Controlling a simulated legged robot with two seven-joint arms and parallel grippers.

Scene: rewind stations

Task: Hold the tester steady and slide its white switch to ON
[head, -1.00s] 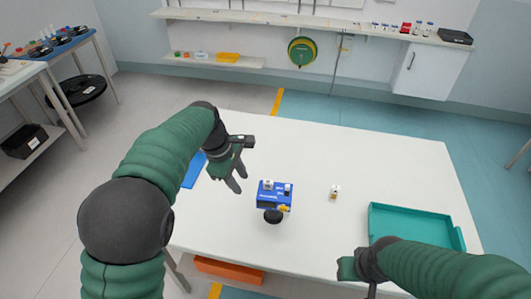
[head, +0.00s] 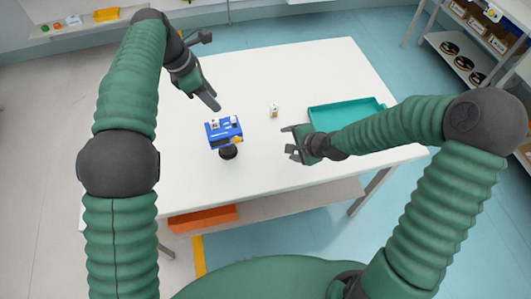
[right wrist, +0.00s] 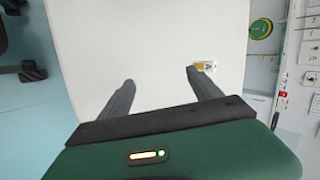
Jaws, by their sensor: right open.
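The blue tester (head: 223,132) stands on the white table, with white parts on its top, a yellow part at its right side and a black round base below. The switch's position is too small to make out. My left gripper (head: 212,103) is just behind and above the tester, apart from it; its fingers look close together, but I cannot tell whether they are shut. My right gripper (head: 291,143) is right of the tester, with its open fingers pointing left and nothing between them. In the right wrist view the open fingers (right wrist: 160,92) show over bare table.
A small white and brown item (head: 274,111) stands behind my right gripper; it also shows in the right wrist view (right wrist: 206,66). A teal tray (head: 345,113) lies at the right. An orange bin (head: 203,219) is below the table's front. The table's back is clear.

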